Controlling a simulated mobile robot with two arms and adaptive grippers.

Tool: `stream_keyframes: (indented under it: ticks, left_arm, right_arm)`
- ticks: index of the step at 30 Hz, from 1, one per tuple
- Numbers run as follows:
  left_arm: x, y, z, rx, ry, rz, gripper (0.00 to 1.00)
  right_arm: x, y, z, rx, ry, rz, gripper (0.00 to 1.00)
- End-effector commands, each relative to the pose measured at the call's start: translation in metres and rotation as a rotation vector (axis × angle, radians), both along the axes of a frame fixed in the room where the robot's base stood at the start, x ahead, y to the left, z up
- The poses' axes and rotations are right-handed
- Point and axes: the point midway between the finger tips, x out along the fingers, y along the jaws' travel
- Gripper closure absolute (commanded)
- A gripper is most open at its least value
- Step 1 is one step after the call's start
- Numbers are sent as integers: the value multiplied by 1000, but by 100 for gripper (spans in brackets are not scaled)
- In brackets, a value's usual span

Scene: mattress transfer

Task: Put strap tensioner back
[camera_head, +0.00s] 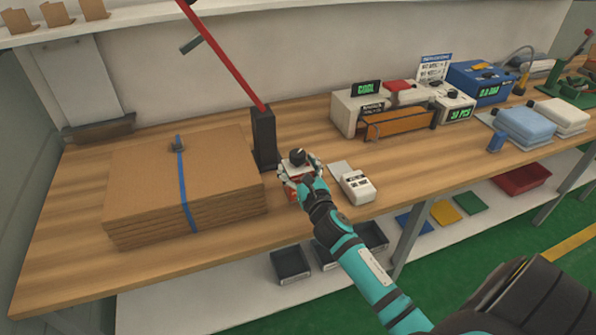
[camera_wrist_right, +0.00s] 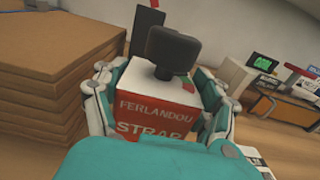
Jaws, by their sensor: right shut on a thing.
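The strap tensioner (camera_head: 297,156) appears to be the red and white block with a black knob, marked "FERLANDOU STRAP". It also shows large in the right wrist view (camera_wrist_right: 155,108). My right gripper (camera_head: 299,174) is shut on it, with fingers on both sides of the block. It is over the wooden bench, right of the black post. I cannot tell whether its base touches the bench top. My left gripper is in neither view.
A stack of cardboard (camera_head: 222,177) with a blue strap (camera_head: 184,190) lies to the left. A black post (camera_head: 264,140) carries a red lever (camera_head: 222,55). A white device (camera_head: 352,183) lies close on the right. Boxes with displays (camera_head: 360,108) stand behind it.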

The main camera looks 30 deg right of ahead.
Motion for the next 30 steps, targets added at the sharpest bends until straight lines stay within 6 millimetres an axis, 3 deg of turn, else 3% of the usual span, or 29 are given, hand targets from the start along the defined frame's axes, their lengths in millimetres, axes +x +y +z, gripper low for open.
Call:
stream_keyframes:
  ticks: [6, 15, 27, 28, 30]
  left_arm:
    - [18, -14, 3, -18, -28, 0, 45]
    - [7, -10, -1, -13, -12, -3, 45]
    - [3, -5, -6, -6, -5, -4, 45]
    - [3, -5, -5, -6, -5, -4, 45]
    - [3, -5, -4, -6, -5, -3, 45]
  right_arm:
    - [17, -10, 0, -1, -6, 2, 87]
    - [17, -10, -32, 2, -7, 2, 87]
    - [17, -10, -38, -1, -6, 3, 87]
    - [16, -10, -40, 0, 1, 1, 27]
    - [16, -10, -40, 0, 1, 1, 18]
